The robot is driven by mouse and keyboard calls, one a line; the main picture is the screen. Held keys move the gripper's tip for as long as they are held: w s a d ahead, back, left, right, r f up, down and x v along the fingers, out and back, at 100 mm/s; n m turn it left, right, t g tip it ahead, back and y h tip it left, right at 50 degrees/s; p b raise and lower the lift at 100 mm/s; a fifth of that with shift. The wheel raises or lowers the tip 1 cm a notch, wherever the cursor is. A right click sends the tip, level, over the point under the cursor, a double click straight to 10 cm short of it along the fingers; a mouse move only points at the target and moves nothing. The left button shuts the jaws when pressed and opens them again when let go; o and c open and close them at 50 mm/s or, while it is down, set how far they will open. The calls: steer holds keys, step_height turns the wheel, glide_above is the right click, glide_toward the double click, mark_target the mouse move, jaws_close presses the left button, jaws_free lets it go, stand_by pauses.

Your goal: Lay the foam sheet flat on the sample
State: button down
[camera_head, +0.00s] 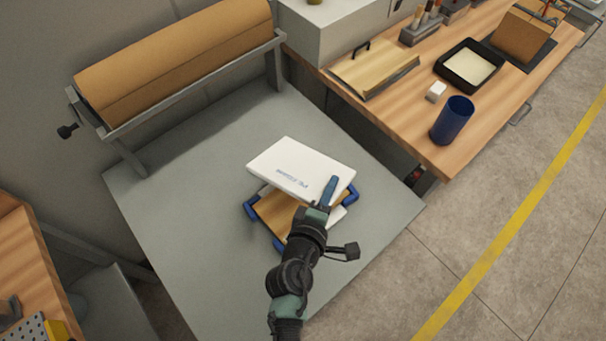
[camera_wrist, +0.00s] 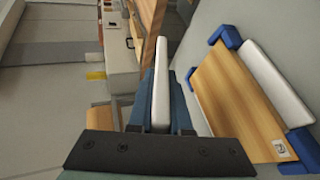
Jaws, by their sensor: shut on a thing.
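The foam sheet (camera_head: 298,168) is a white slab with small printed lettering. My gripper (camera_head: 327,192) has its blue fingers shut on the sheet's near right edge. In the wrist view the sheet (camera_wrist: 158,80) shows edge-on between the fingers (camera_wrist: 158,105). The sample (camera_head: 280,208) is a wooden panel with blue corner pieces, lying on the grey table. In the wrist view the sample (camera_wrist: 230,95) lies to the right, apart from the sheet. The sheet is raised above the sample and hides its far part in the head view.
White strips (camera_head: 337,215) lie along the panel's sides. The grey table (camera_head: 170,240) is clear around the sample. A brown roll (camera_head: 175,55) stands at its back. A wooden bench (camera_head: 400,110) at right holds a blue cup (camera_head: 452,121), a black tray (camera_head: 470,66) and a white block (camera_head: 436,92).

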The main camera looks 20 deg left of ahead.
steer(key=shift+s+f+b, duration=0.2)
steer(key=shift+f+b, duration=0.35)
steer(key=shift+b, duration=0.05)
step_height(320, 180, down, 9)
steer(key=b, duration=0.8)
steer(key=shift+w+r, duration=0.1)
steer(key=shift+r, duration=0.05)
steer(key=c, duration=1)
jaws_free()
steer(key=d+v, duration=0.1)
steer(key=v, duration=0.7)
steer(key=shift+a, duration=0.4)
